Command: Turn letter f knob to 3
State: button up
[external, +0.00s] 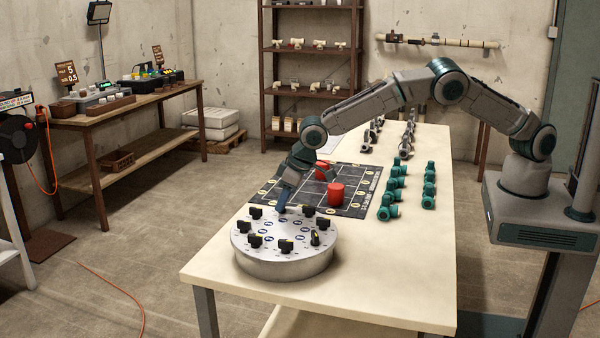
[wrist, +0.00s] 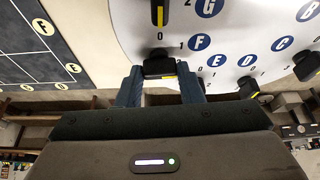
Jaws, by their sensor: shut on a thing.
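The round grey-white dial plate (external: 283,262) stands on the near end of the table, with several black knobs around its top. My gripper (external: 281,209) reaches down to the plate's far edge. In the wrist view, a black knob with a yellow mark (wrist: 158,64) sits between my two fingers (wrist: 160,88), beside the blue letter F disc (wrist: 199,43). My gripper is shut on this knob. The printed 0 and 1 show near it. Its exact setting cannot be told.
A dark grid mat (external: 350,177) with red cylinders (external: 336,193) lies behind the plate. Green fittings (external: 388,207) stand to its right.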

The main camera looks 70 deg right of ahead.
jog(key=m+h, duration=0.1)
jog(key=m, duration=0.2)
jog(key=m+h+b, duration=0.1)
jog(key=m, duration=0.2)
jog(key=shift+a+m+g+h, duration=0.2)
jog(key=shift+m+g+h, duration=0.1)
jog(key=m+h, duration=0.1)
jog(key=m, duration=0.2)
jog(key=shift+w+r+g+p, duration=0.1)
jog(key=shift+w+g+p, duration=0.05)
jog(key=shift+g+p, duration=0.2)
jog(key=shift+a+m+g+p, duration=0.1)
jog(key=shift+m+g+p, duration=0.15)
jog(key=shift+m+p, duration=0.55)
jog(key=shift+m, duration=0.6)
jog(key=o, duration=1)
jog(key=shift+c, duration=0.2)
